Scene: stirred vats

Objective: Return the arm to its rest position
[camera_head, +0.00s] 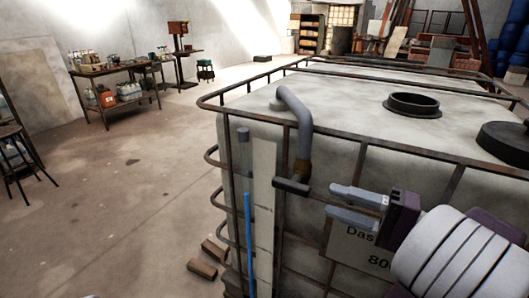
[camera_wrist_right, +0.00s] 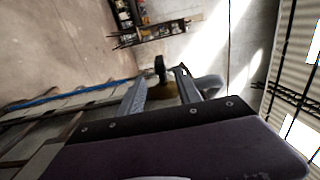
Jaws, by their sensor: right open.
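My right gripper (camera_head: 332,202) reaches in from the right in the head view, in front of the near wall of a big caged vat (camera_head: 345,85). Its two grey fingers are apart, with nothing held between them. A black valve handle (camera_head: 291,186) is just left of the fingertips, below a grey bent pipe (camera_head: 303,125) with a brass fitting. In the right wrist view the handle (camera_wrist_right: 160,68) shows between and beyond the open fingertips (camera_wrist_right: 161,77); whether they touch it I cannot tell. My left gripper is not in view.
The vat's rusty rail (camera_head: 340,138) runs along its top edge near my right gripper. A blue upright tube (camera_head: 249,240) stands by the vat's corner. A workbench (camera_head: 117,88) with bottles and a stool (camera_head: 18,160) are at left. The floor between is mostly clear.

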